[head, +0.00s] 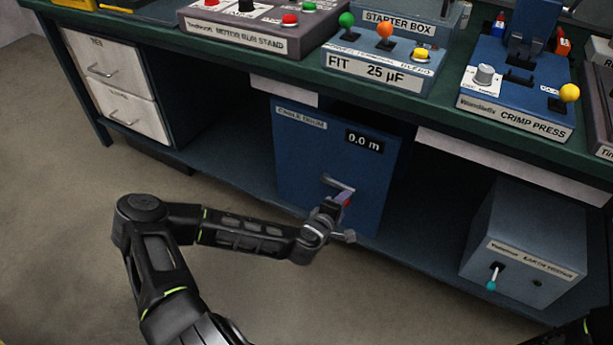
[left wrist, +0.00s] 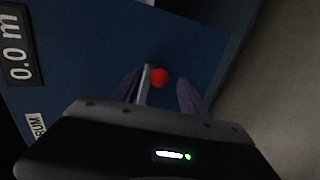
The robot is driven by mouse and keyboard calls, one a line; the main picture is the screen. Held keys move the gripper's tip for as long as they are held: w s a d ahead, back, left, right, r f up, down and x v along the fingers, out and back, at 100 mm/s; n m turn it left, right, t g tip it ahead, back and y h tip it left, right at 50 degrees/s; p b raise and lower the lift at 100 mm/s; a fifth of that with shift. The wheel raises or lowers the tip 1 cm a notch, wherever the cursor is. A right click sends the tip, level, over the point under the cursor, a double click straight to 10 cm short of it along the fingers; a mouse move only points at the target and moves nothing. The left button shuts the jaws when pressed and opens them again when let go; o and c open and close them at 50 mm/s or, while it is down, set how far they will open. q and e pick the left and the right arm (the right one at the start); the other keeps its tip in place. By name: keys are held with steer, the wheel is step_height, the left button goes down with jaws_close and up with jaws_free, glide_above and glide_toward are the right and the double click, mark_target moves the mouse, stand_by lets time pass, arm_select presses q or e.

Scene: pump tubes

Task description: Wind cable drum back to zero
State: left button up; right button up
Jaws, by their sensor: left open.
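The cable drum (head: 300,165) is a blue box on the shelf under the bench. Its display (head: 364,142) reads 0.0 m, and the display also shows sideways in the left wrist view (left wrist: 18,48). A metal crank (head: 338,185) with a red knob (head: 347,202) is on its front. My left gripper (head: 338,200) is at the crank and hides part of it. In the left wrist view the open fingers (left wrist: 160,92) stand on either side of the red knob (left wrist: 160,77) and the crank arm (left wrist: 144,84). I cannot tell whether they touch it. My right gripper is not in view.
White drawers (head: 112,85) stand at the left. A grey earth tester box (head: 525,245) with a teal-tipped lever is at the right of the shelf. The motor run stand (head: 245,42), starter box (head: 375,72) and crimp press (head: 515,110) are on the green bench above.

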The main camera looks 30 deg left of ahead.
arm_select(q)
steer(key=shift+o, duration=1)
steer(key=shift+s, duration=0.1)
steer(key=p+v, duration=0.4)
steer(key=v, duration=0.3)
steer(key=shift+s+r, duration=0.15)
steer(key=shift+s, duration=0.2)
